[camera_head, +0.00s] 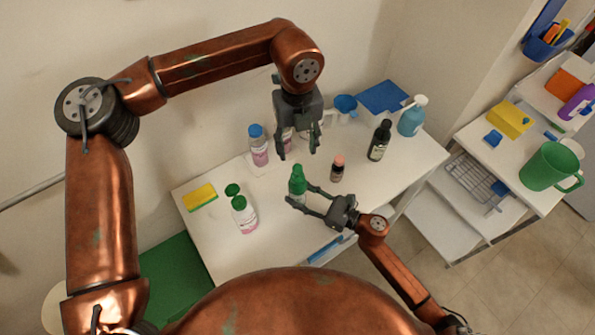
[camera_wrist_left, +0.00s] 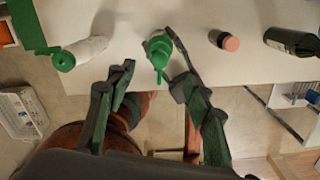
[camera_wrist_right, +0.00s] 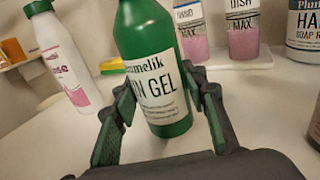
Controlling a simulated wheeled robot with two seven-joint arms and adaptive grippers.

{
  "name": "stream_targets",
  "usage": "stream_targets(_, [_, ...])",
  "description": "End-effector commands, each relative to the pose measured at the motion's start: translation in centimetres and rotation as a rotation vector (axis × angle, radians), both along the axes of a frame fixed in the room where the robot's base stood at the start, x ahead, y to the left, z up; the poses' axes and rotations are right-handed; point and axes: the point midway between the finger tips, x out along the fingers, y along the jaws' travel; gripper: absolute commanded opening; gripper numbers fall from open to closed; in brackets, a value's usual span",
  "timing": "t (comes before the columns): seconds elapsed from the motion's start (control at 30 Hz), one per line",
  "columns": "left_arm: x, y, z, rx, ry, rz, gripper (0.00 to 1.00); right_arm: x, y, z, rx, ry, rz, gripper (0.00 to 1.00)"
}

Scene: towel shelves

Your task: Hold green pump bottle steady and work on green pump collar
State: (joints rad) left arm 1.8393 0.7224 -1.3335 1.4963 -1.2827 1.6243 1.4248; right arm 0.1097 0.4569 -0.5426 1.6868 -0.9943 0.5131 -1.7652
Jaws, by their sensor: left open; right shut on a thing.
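The green pump bottle (camera_head: 297,186) stands on the white table near its front edge. In the right wrist view its label reads partly "N GEL" (camera_wrist_right: 160,90); its top is cut off there. My right gripper (camera_head: 298,192) is shut on the bottle's body, one finger on each side. The green pump top with its collar (camera_wrist_left: 159,52) shows from above in the left wrist view. My left gripper (camera_head: 298,155) is open and empty, above and behind the bottle, pointing down. Its fingers (camera_wrist_left: 155,105) are apart from the pump in its wrist view.
A white bottle with green cap (camera_head: 244,214) stands to the left, a small pink-capped bottle (camera_head: 337,170) to the right. A dark bottle (camera_head: 379,142) and blue pump bottle (camera_head: 411,118) stand farther right. Pink-filled bottles (camera_head: 259,148) stand behind. A yellow sponge (camera_head: 201,197) lies left.

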Motion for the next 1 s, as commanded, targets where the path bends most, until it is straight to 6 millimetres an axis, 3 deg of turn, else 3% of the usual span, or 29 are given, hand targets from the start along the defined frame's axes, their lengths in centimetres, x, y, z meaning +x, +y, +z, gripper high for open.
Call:
stream_targets(0.2, [0.0,0.0,0.2,-0.001,0.0,0.199,0.47,0.0,0.0,0.0,-0.001,0.0,-0.001,0.05])
stream_targets(0.37, [0.0,0.0,-0.6,0.002,0.001,0.233,0.47,0.0,0.0,0.0,0.0,0.0,0.0,0.05])
stream_targets(0.8, [-0.1,0.0,-8.6,0.0,0.003,0.232,0.47,0.0,0.0,0.0,0.0,0.0,0.0,0.05])
stream_targets(1.0, [0.0,0.0,-11.0,0.0,0.002,0.232,0.47,0.0,0.0,0.0,0.0,0.0,0.0,0.05])
